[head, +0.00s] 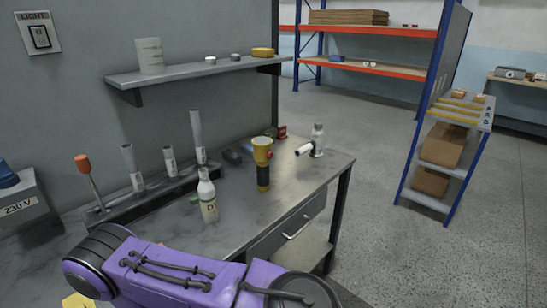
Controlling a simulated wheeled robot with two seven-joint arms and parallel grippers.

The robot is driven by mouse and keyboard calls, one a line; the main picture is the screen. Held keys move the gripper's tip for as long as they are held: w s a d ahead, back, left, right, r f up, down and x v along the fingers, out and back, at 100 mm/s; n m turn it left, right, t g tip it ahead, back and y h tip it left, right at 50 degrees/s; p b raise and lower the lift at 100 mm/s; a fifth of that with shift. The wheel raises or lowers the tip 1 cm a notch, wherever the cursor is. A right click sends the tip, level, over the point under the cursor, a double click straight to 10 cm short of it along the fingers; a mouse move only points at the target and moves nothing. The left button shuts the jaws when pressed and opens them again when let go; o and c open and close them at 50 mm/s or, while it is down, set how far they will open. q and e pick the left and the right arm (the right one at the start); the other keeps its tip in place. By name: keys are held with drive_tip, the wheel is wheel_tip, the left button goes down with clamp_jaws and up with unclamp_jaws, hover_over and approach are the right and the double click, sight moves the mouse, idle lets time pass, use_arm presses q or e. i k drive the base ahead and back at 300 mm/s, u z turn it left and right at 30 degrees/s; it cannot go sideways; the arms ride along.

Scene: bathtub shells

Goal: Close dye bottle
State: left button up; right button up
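A white bottle (208,200) with a printed label stands upright near the middle of the grey workbench (262,224). Its narrow neck has a pale top, and I cannot tell whether a cap is on it. The label is too small to read surely as dye. A second, smaller pale grey bottle (318,138) stands at the far right of the bench, with a white cylinder (304,149) lying beside it. A purple arm of mine crosses the bottom of the view, in front of the bench. Neither gripper shows.
A yellow and black flashlight-like object (262,164) stands right of the white bottle. Several grey tubes (198,136) and an orange-handled tool (88,177) stand along the back. A wall shelf (195,72) holds a white canister (149,56) and small round items. Open floor lies right.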

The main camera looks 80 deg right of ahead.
sight(207, 194)
drive_tip(key=z, duration=2.15)
